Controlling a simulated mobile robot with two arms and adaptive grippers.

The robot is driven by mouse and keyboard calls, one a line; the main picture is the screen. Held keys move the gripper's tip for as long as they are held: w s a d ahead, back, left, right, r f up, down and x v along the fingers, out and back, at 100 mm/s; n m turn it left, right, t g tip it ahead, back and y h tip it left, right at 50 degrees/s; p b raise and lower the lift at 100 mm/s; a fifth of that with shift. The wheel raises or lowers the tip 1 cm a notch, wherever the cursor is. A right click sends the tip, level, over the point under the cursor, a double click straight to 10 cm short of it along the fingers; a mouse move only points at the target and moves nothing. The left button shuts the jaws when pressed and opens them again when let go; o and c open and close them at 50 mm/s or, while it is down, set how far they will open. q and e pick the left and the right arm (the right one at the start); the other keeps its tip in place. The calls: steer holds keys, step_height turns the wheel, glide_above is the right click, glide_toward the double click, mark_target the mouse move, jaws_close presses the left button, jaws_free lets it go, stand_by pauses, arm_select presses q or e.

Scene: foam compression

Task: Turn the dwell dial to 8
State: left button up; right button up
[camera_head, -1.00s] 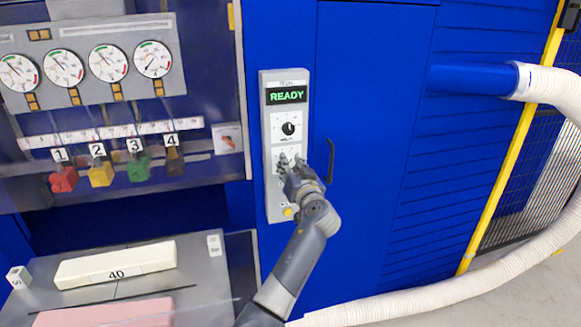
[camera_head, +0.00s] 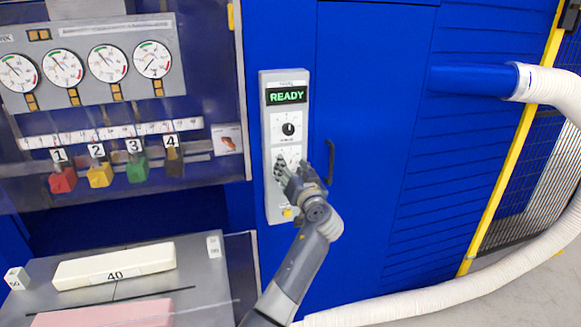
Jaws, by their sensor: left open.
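A grey control panel (camera_head: 272,140) is mounted upright on the blue machine front. Its display (camera_head: 286,95) reads READY in green. Below it sits a black dial knob (camera_head: 288,129) with small markings that I cannot read. A second dial face (camera_head: 291,151) lies lower and is mostly hidden behind my left gripper, so its knob and setting cannot be seen. My left gripper (camera_head: 283,168) is open in front of this lower dial. Whether it touches the dial cannot be told. A yellow button (camera_head: 287,212) shows at the panel's bottom. My right gripper is not in view.
A black door handle (camera_head: 331,162) stands just right of the panel. Gauges (camera_head: 108,63) and numbered coloured blocks (camera_head: 100,175) are at left. A table (camera_head: 205,285) holds a white block marked 40 (camera_head: 115,264) and a pink block (camera_head: 105,313). A white hose (camera_head: 480,278) curves along the right.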

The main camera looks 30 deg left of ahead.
arm_select(q)
steer(key=v, duration=1.1)
steer(key=d+f+m+g+h, duration=0.1)
steer(key=d+f+m+h, duration=0.3)
steer(key=f, duration=1.2)
steer(key=d+f+m+h, duration=0.3)
steer(key=f+m+h, duration=0.1)
steer(key=f, duration=1.2)
steer(key=s+d+f+m+g+h, duration=0.1)
steer(key=s+d+f+g+h, duration=0.1)
steer(key=s+f, duration=0.7)
steer(key=s+d+f+g+h, duration=0.15)
steer(key=s+f, duration=0.45)
steer(key=f, duration=0.6)
steer(key=s+f+g, duration=0.2)
steer(key=s+f, duration=0.3)
steer(key=s, duration=0.7)
steer(key=s+f+g+h, duration=0.1)
steer(key=s+f, duration=0.5)
steer(key=s, duration=0.7)
steer(key=s+f+g+h, duration=0.1)
steer(key=s+f+g, duration=0.2)
steer(key=s, duration=1)
step_height(320, 180, down, 3)
steer(key=shift+s+a+f+n, duration=0.1)
steer(key=shift+s+a+n, duration=0.05)
steer(key=shift+s+n, duration=0.15)
